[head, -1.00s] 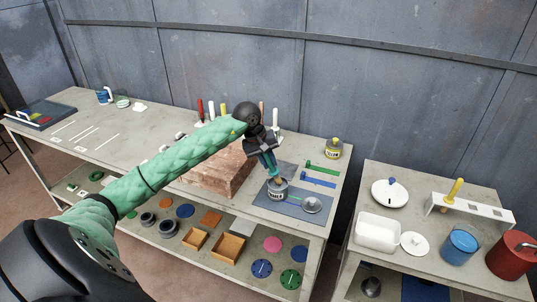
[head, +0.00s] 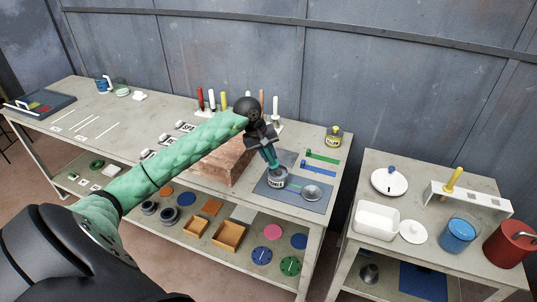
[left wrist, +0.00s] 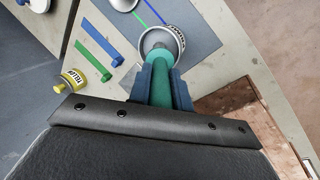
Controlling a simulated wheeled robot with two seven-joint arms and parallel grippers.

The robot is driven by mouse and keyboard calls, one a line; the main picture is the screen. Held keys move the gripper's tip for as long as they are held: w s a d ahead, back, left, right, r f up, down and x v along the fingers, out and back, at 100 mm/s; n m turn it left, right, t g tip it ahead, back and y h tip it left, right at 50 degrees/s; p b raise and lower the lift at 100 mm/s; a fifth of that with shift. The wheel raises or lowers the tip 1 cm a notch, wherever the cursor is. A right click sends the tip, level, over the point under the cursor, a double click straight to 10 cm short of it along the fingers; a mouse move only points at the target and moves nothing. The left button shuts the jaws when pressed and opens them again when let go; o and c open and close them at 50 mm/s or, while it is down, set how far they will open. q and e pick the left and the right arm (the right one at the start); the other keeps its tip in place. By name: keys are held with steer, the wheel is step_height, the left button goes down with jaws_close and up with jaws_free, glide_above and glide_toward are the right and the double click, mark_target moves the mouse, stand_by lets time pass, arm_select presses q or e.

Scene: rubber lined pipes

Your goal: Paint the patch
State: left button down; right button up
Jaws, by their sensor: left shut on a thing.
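My left gripper (head: 270,162) is shut on a teal-green handle, which also shows in the left wrist view (left wrist: 161,88) between the blue fingers. The handle points down into the mouth of an open grey tin (head: 277,180) with a white label, and its lower end is hidden inside. The tin (left wrist: 162,42) stands upright on a blue mat (head: 262,190). A round silver lid (head: 312,192) lies on the mat beside it. I cannot make out which surface is the patch. My right gripper is not in view.
A reddish-brown block (head: 225,160) stands left of the tin. Green (head: 322,157) and blue (head: 319,169) strips and a yellow tin (head: 333,136) lie behind and right. A rack of coloured handles (head: 275,107) stands at the back. A second table (head: 390,165) is at the right.

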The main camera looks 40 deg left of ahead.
arm_select(q)
steer(key=shift+f+b, duration=0.55)
steer(key=shift+b, duration=0.15)
stand_by(0.8)
steer(key=shift+f+b, duration=0.15)
steer(key=shift+b, duration=0.6)
stand_by(3.2)
steer(key=shift+r, duration=3.6)
